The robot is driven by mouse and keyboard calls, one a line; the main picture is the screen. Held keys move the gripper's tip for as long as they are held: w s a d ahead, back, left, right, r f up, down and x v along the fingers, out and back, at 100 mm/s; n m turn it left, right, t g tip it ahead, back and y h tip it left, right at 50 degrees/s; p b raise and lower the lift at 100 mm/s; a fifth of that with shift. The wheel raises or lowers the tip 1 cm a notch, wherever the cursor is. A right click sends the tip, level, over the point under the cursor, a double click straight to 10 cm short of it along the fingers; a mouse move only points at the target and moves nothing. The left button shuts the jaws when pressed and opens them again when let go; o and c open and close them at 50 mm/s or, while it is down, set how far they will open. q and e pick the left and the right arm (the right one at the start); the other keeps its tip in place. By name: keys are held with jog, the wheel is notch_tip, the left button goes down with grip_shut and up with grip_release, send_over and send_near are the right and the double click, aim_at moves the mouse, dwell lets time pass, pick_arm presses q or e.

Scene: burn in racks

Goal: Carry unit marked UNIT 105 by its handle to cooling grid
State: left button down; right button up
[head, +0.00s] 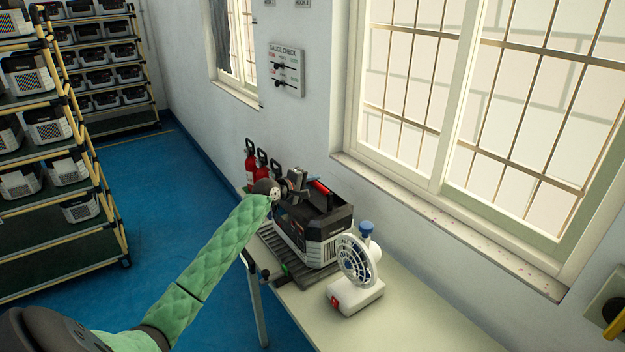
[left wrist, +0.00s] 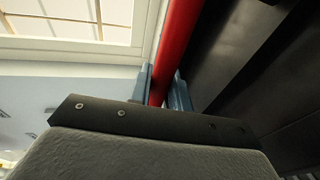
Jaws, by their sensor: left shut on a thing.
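A black and light grey unit (head: 315,228) stands on or just above the dark slatted cooling grid (head: 268,240) on the bench; I cannot tell whether it touches. Its marking is too small to read. Its red handle (head: 320,187) is on top and also shows in the left wrist view (left wrist: 178,45). My left gripper (head: 299,188) reaches in from the left over the unit. In the left wrist view its blue-grey fingers are shut on the red handle, one on each side. My right gripper is not in view.
A white fan (head: 356,265) with a blue knob stands just right of the unit on the pale bench (head: 425,318). Red extinguishers (head: 252,166) are behind at the wall. Racks (head: 100,225) of similar units stand left across open blue floor.

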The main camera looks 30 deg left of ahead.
pick_arm(q)
jog(key=shift+r, duration=0.35)
jog(key=c, duration=1.5)
grip_release()
jog(key=shift+f, duration=0.35)
jog(key=shift+o, duration=1)
jog(key=shift+s+r, duration=0.1)
